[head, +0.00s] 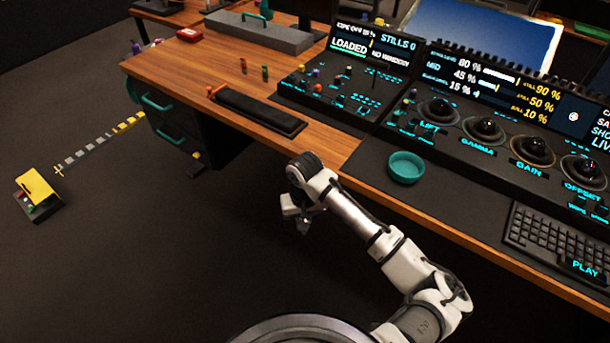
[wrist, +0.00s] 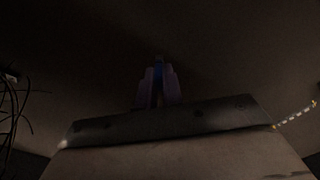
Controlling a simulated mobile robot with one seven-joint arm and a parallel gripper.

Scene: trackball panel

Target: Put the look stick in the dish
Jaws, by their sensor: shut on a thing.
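The dish (head: 405,168) is a round teal bowl on the black panel surface near the desk's front edge. My gripper (head: 304,226) hangs in front of the desk over the dark floor, left of the dish and apart from it. In the dim wrist view my gripper (wrist: 158,88) is shut on a narrow blue thing (wrist: 158,72), which seems to be the look stick. It shows only as a thin strip between the fingers. In the head view it cannot be made out.
Small red and green sticks (head: 265,72) stand on the wooden desk (head: 190,72) near a black tray (head: 258,112). The trackball panel (head: 480,130) and a keyboard (head: 555,240) flank the dish. A yellow box (head: 38,187) is on the floor at left.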

